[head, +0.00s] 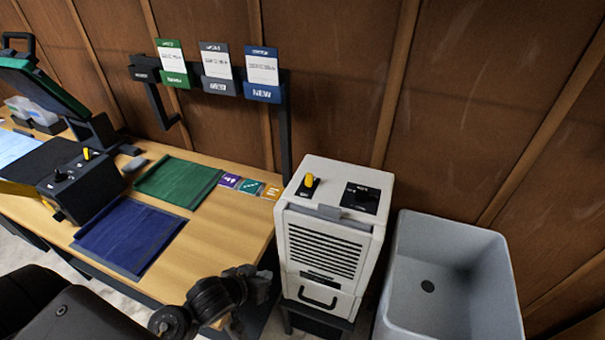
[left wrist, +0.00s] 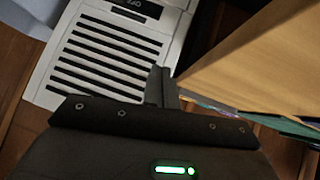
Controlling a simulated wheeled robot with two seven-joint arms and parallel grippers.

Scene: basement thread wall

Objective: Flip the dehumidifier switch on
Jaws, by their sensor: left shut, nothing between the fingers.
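The dehumidifier (head: 325,282) is a white upright box with a dark vent grille on its front, standing between the workbench and the grey tub. Its yellow switch lever (head: 309,180) stands on the left of the top, beside a dark panel (head: 361,197). My left gripper (head: 262,281) is low at the bench's front right corner, left of the dehumidifier and well below the switch. In the left wrist view its fingers (left wrist: 161,86) are together and empty, with the dehumidifier's grille (left wrist: 108,55) beyond them. The switch is not visible there. My right gripper is not in view.
The wooden workbench (head: 235,238) holds green (head: 178,180) and blue (head: 130,237) mats and a dark box with another yellow lever (head: 86,154). Cards hang on a wall rack (head: 285,120) behind. An empty grey tub (head: 450,265) stands right. Space above the dehumidifier is clear.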

